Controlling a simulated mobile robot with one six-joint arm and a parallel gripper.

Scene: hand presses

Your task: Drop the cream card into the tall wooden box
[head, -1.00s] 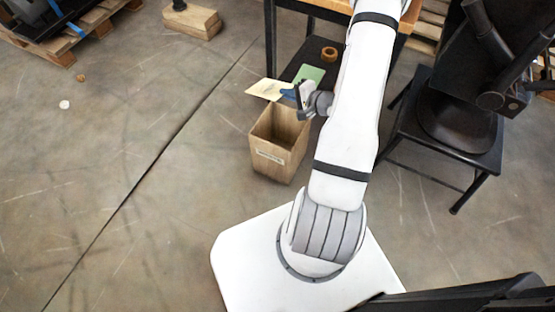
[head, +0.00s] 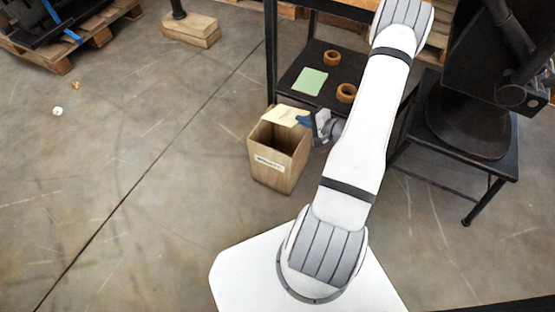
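The cream card (head: 284,115) is held at its right edge by my gripper (head: 306,121), which is shut on it. The card is over the back part of the opening of the tall wooden box (head: 270,173), close to the rim. The box stands upright on the floor with a white label on its front. The front part of its dark opening shows; the card covers the back. I cannot tell whether the card's lower edge is below the rim.
A dark table with a lower shelf (head: 290,80) stands just behind the box. A green card (head: 310,81) and two brown rings (head: 346,93) lie on the shelf. A black stool (head: 480,135) stands at the right. The floor left of the box is open.

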